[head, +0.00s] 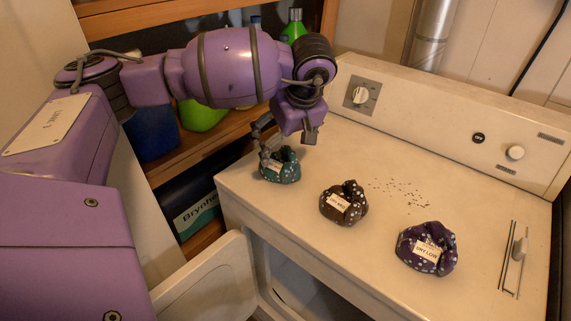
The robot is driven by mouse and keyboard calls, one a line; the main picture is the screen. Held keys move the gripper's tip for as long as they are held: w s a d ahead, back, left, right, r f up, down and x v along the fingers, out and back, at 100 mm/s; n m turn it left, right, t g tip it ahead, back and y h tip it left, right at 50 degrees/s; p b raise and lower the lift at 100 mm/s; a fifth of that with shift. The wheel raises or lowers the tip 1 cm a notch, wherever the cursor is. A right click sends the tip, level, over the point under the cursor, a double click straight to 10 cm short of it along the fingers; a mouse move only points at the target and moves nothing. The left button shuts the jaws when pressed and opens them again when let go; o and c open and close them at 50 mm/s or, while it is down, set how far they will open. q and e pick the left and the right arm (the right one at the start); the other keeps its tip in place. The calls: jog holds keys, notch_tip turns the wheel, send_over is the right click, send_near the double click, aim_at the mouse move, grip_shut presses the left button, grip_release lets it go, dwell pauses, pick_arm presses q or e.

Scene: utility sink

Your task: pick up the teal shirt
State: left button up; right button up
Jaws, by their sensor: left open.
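The teal shirt (283,172) is a small rolled bundle with light dots and a pale label. It sits on the left end of the white machine's top. My left gripper (285,148) is just above it, pointing down. Its fingers are open, one near the bundle's left side and the other raised to the right. I cannot tell whether a finger touches the cloth. My right gripper does not show.
A brown dotted bundle (350,214) and a purple one (412,239) lie to the right on the machine top (300,215). Its door (205,285) hangs open in front. A wooden shelf with bottles stands behind at left. Dark specks lie behind the bundles.

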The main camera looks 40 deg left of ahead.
aim_at(282, 160)
pick_arm(q)
jog(key=shift+a+f, duration=0.1)
jog(key=shift+f, duration=0.25)
jog(key=shift+s+f, duration=0.1)
jog(key=shift+f, duration=0.2)
jog(key=x, duration=0.2)
jog(key=p+x, duration=0.1)
jog(key=x, duration=0.2)
jog(key=shift+d+f, duration=0.1)
jog(key=shift+d, duration=0.15)
jog(key=c, duration=1.4)
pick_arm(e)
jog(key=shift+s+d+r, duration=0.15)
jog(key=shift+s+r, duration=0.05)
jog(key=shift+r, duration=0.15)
pick_arm(q)
jog(key=shift+o, duration=0.2)
